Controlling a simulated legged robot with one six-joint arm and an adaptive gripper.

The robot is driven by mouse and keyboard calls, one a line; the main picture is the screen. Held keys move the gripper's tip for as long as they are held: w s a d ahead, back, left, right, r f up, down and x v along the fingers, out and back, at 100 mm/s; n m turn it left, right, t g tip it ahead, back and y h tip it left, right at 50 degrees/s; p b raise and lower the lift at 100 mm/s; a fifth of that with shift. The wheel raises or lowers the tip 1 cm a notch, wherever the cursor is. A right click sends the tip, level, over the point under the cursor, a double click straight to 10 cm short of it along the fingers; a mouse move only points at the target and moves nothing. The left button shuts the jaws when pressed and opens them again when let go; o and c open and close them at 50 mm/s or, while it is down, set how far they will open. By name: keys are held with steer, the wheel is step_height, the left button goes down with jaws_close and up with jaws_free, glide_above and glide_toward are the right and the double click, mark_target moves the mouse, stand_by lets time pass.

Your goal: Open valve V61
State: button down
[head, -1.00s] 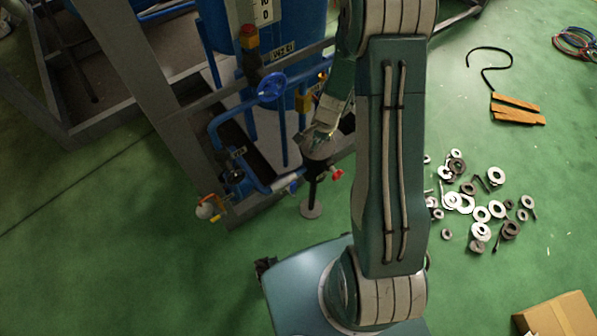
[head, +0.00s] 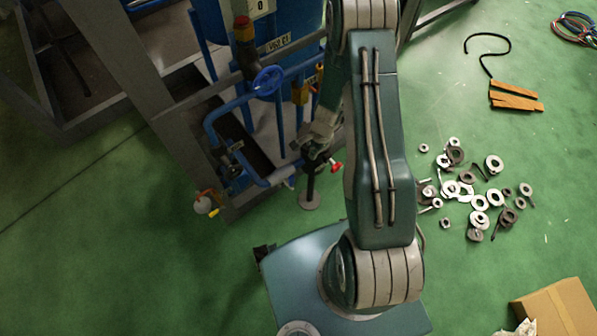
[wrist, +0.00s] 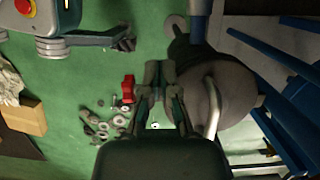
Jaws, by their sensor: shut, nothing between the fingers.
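A small red valve handle (head: 336,167) sits low at the front of the pipework, just right of a dark vertical fitting (head: 310,183). The handle also shows in the wrist view (wrist: 128,90), left of my fingers with a small gap in the picture. A blue handwheel (head: 267,81) is higher on the pipes. I cannot read which valve is tagged V61. My gripper (head: 312,152) is over the dark fitting, close to the red handle. In the wrist view, my gripper (wrist: 160,72) is shut and empty, beside a large dark rounded body (wrist: 227,95); contact is unclear.
Blue pipes and a grey frame (head: 180,110) stand left of my arm. Several loose washers (head: 467,188), orange strips (head: 515,96) and a cardboard box (head: 558,306) lie on the green floor at right.

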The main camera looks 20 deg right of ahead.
mark_target(292, 183)
steer(key=s+a+f, duration=0.1)
steer(key=a+f, duration=0.4)
steer(key=f, duration=0.1)
steer(key=shift+s+a+f, duration=0.25)
steer(key=shift+s+f, duration=0.1)
steer(key=shift+f, duration=0.05)
